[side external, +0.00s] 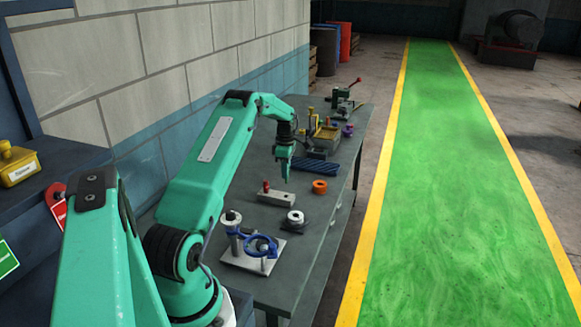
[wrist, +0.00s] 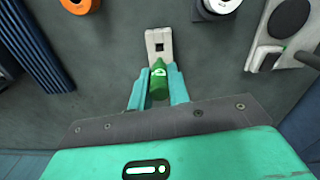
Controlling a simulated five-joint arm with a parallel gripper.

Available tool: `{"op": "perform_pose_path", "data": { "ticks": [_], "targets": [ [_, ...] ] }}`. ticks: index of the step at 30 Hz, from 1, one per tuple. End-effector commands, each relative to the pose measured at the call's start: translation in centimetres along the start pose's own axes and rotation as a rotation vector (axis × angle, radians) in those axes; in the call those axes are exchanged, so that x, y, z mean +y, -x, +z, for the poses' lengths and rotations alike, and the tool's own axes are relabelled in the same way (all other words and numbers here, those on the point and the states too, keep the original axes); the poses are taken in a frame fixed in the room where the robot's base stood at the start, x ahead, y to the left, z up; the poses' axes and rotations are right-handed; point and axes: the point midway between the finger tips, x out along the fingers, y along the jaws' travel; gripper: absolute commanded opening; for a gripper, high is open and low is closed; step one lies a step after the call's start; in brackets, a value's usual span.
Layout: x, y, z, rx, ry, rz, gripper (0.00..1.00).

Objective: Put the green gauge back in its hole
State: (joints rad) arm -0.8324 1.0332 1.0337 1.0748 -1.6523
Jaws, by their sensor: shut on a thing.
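The green gauge (wrist: 158,82) is between the two fingers of my gripper (wrist: 158,88), which is shut on it. In the wrist view its narrow end overlaps the near part of a light grey block (wrist: 158,36). A dark square hole (wrist: 160,47) in the block shows just beyond that end, apart from it in the picture. In the side view my gripper (side external: 287,178) points down over the bench near the far end of the block (side external: 285,199). A red peg (side external: 266,186) stands at the block's other end. I cannot tell the gap between gauge and block.
An orange ring (side external: 319,187) and a blue ribbed mat (side external: 316,167) lie beyond the block. A white-topped spool (side external: 295,217) and a white plate with a blue ring fixture (side external: 261,245) stand on the near side. Tools and a tray (side external: 325,135) are at the bench's far end.

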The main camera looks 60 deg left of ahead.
Motion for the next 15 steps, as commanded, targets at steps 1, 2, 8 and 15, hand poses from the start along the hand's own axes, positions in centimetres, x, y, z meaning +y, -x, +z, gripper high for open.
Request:
{"op": "perform_pose_path", "data": {
  "ticks": [1, 2, 8, 15],
  "targets": [
    [0.08, -0.05, -0.14, 0.000, 0.002, -0.001, 0.00],
    [0.10, -0.06, -0.17, 0.000, 0.003, -0.001, 0.00],
    [0.12, -0.09, -0.18, 0.000, 0.003, 0.000, 0.00],
    [0.11, -0.59, -0.16, 0.000, 0.003, 0.000, 0.00]
  ]
}}
